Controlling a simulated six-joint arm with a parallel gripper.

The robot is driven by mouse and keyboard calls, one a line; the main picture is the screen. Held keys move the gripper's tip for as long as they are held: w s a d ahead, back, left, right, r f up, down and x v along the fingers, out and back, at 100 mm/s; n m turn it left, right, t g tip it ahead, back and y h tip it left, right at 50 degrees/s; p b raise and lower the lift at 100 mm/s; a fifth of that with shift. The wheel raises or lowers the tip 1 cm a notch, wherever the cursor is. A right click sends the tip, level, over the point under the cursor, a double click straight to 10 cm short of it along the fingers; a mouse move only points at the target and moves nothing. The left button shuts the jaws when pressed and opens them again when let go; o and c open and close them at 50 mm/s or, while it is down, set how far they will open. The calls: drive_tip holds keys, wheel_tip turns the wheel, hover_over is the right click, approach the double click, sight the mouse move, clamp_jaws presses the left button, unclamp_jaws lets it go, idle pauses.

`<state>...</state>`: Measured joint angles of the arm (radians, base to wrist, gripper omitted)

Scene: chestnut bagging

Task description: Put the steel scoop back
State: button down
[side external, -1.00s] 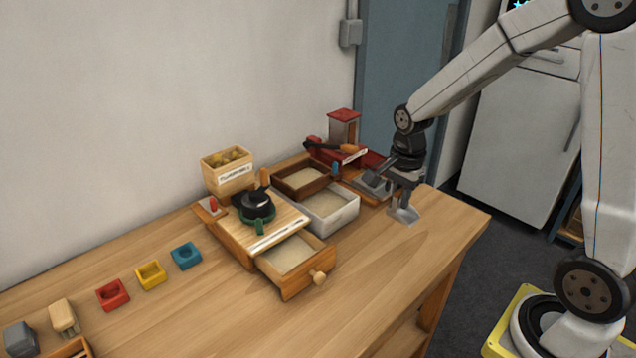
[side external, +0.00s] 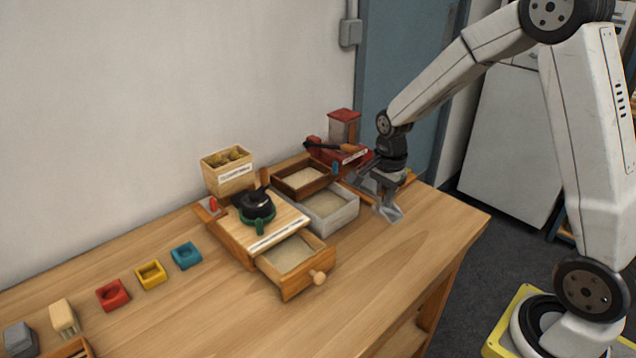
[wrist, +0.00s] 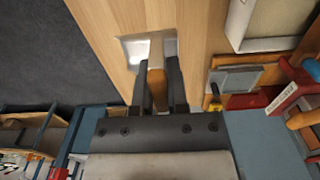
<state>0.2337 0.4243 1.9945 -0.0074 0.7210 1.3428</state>
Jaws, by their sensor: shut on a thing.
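The steel scoop (side external: 390,213) has a flat metal pan and a wooden handle. In the wrist view its pan (wrist: 134,48) shows beyond my fingers, over the wooden table, and the handle runs back between them. My gripper (wrist: 158,75) is shut on the handle. In the side view my gripper (side external: 384,190) points down near the table's right end, with the scoop tilted below it. I cannot tell whether the pan touches the table. A grey metal tray (wrist: 235,77) lies beside the gripper, to its right in the wrist view, and is partly hidden in the side view.
A grey-white bin (side external: 338,217) and a brown box (side external: 299,178) stand left of the gripper. A red device (side external: 345,152) stands behind. An open drawer (side external: 293,277) juts forward from a wooden unit with a black pot (side external: 256,203). The table front (side external: 400,270) is clear.

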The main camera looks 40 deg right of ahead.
drive_tip(key=shift+w+d+f, duration=0.25)
drive_tip(key=shift+w+f, duration=0.9)
drive_tip(key=shift+w, duration=0.15)
drive_tip(key=shift+w+d+f, duration=0.2)
drive_tip(key=shift+w+f, duration=0.9)
drive_tip(key=shift+w, duration=0.15)
drive_tip(key=shift+w+d+f, duration=0.25)
drive_tip(key=shift+w+f, duration=0.9)
drive_tip(key=shift+w, duration=0.15)
drive_tip(key=shift+f, duration=0.1)
drive_tip(key=shift+w+f, duration=0.2)
drive_tip(key=shift+f, duration=1.55)
drive_tip(key=shift+f, duration=0.1)
drive_tip(key=c, duration=0.9)
unclamp_jaws()
